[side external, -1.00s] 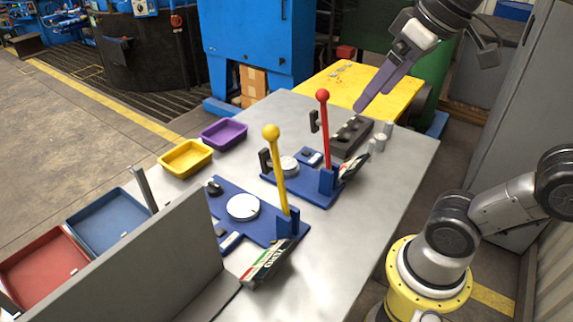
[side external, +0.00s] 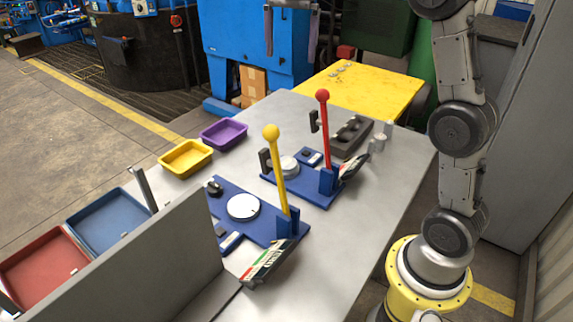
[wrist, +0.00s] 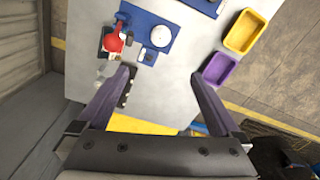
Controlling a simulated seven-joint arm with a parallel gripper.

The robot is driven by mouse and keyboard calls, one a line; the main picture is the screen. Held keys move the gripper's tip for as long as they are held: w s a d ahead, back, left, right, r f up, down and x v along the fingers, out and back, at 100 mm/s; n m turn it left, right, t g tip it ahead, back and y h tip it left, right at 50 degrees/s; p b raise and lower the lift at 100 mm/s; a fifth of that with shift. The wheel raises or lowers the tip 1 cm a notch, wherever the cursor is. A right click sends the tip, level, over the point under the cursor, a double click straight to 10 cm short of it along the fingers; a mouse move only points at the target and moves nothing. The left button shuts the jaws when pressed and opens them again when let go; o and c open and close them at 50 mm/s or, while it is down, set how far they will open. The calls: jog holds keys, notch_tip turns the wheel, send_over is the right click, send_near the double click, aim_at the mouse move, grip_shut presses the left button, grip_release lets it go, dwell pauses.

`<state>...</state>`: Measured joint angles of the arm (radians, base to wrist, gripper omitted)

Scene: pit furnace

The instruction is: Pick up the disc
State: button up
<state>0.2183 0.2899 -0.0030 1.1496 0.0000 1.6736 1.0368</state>
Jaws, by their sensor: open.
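Two pale round discs sit flat on blue lever fixtures on the grey table; I cannot tell which one the task names. One disc (side external: 243,207) is beside the yellow-knobbed lever (side external: 271,133). The other disc (side external: 288,166) is beside the red-knobbed lever (side external: 323,96) and shows in the wrist view (wrist: 160,36). My gripper (side external: 291,45) is high above the table's far side, fingers pointing down. In the wrist view my gripper (wrist: 161,78) is open and empty, with the red-lever disc ahead of the gap between its fingers.
A dark block with holes (side external: 351,137) and small metal cylinders (side external: 377,144) stand at the table's right. Purple (side external: 224,134) and yellow (side external: 186,158) trays lie at the left edge. Blue (side external: 108,219) and red (side external: 44,262) trays and a grey panel (side external: 150,270) are nearer.

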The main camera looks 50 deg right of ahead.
jog(key=w+d+f+m, duration=0.1)
jog(key=w, duration=0.1)
send_over(287, 161)
jog(key=f, duration=2.4)
jog(key=shift+s+a+f, duration=0.15)
jog(key=shift+s+a, duration=0.05)
jog(key=shift+w+d+f, duration=0.1)
jog(key=shift+f, duration=1.35)
jog(key=shift+w+d+f, duration=0.1)
jog(key=shift+f, duration=1.35)
jog(key=shift+c, duration=0.2)
jog(key=shift+r, duration=0.1)
grip_shut()
